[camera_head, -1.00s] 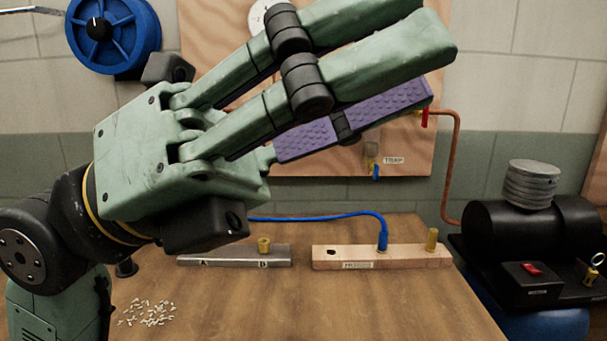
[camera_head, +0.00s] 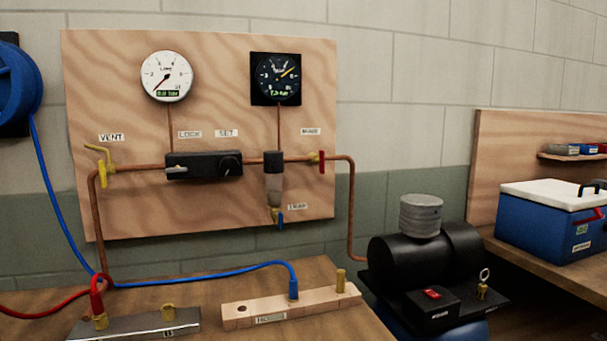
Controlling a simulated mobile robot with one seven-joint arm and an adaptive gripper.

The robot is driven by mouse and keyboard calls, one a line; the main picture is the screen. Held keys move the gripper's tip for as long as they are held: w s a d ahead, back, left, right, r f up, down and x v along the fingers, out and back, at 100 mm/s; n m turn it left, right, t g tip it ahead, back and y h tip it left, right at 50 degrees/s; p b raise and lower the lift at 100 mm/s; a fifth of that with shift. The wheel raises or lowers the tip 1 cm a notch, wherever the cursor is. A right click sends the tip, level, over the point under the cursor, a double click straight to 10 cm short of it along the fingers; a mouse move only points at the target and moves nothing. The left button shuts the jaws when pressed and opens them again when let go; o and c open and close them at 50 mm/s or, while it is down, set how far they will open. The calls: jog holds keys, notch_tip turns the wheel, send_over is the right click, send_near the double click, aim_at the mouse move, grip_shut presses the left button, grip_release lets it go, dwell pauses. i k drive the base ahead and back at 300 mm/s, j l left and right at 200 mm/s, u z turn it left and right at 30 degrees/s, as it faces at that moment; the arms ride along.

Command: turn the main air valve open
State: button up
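The main air valve (camera_head: 321,162) has a red handle and sits at the right end of the copper pipe (camera_head: 349,200) on the plywood panel (camera_head: 220,70), just below a small label (camera_head: 311,131). Its handle stands upright, crosswise to the horizontal pipe. The pipe bends down from it toward the black compressor (camera_head: 420,255). My gripper and arm are not in view, so nothing blocks the valve.
A white-faced gauge (camera_head: 166,76) and a black gauge (camera_head: 276,78) hang above a black regulator (camera_head: 204,165). A yellow vent valve (camera_head: 101,172) is at left. Blue hose (camera_head: 210,273) and a wooden block (camera_head: 325,305) lie on the bench. A blue cooler (camera_head: 545,225) stands right.

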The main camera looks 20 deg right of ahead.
aim_at(321, 161)
jog(key=z, duration=1.3)
jog(key=i+j+z, duration=0.2)
jog(key=z, duration=0.2)
jog(key=i+j+z, duration=0.15)
jog(key=z, duration=0.25)
jog(key=i+j, duration=0.1)
jog(key=j, duration=0.25)
jog(key=i+j, duration=0.1)
jog(key=j, duration=0.25)
